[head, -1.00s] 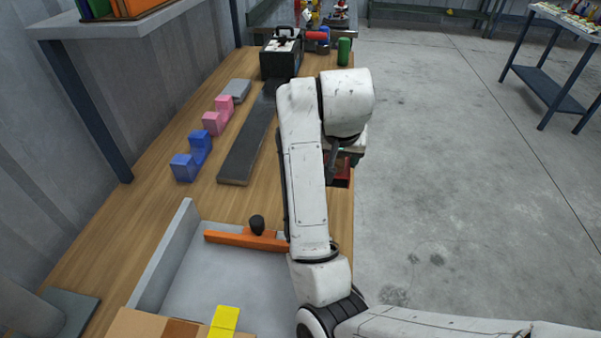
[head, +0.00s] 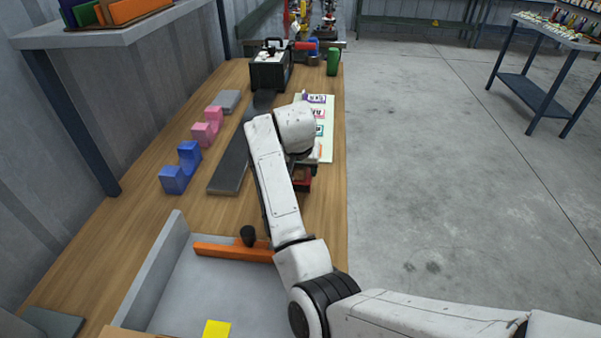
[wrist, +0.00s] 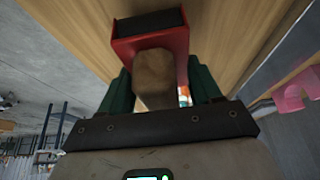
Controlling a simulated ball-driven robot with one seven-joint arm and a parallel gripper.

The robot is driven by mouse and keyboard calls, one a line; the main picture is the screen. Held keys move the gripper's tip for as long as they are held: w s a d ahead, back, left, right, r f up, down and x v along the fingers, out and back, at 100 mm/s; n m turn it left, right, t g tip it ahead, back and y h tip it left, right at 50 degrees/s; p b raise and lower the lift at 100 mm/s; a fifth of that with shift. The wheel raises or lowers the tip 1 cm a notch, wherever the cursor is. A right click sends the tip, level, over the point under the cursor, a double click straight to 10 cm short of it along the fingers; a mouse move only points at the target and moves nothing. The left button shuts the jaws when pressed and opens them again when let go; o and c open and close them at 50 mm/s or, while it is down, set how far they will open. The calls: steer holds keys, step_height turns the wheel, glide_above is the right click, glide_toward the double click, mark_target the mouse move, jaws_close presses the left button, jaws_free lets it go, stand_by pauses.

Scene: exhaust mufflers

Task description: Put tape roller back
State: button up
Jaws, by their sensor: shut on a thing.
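The tape roller (wrist: 180,42) shows in the wrist view as a red frame with a dark end and a thick brown handle. My gripper (wrist: 159,78), with green fingers, is shut on the brown handle. In the head view the red part of the tape roller (head: 302,181) shows just right of my arm, over the right side of the wooden bench (head: 120,270). My arm hides the gripper there. I cannot tell whether the roller touches the bench.
A white board with coloured pictures (head: 325,150) lies beyond the roller. A long dark strip (head: 232,160), blue blocks (head: 174,180) and pink blocks (head: 204,134) lie left of my arm. A grey tray (head: 250,290) holds an orange bar (head: 220,251). A black case (head: 270,70) stands farther back.

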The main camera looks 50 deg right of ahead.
steer(key=shift+f, duration=0.85)
steer(key=shift+f, duration=0.2)
steer(key=o, duration=1.3)
steer(key=shift+r, duration=0.1)
steer(key=shift+s+a+r, duration=0.1)
steer(key=shift+a+r, duration=0.05)
steer(key=shift+r, duration=0.4)
steer(key=v, duration=1.1)
steer(key=shift+a+p, duration=0.1)
steer(key=shift+p, duration=0.2)
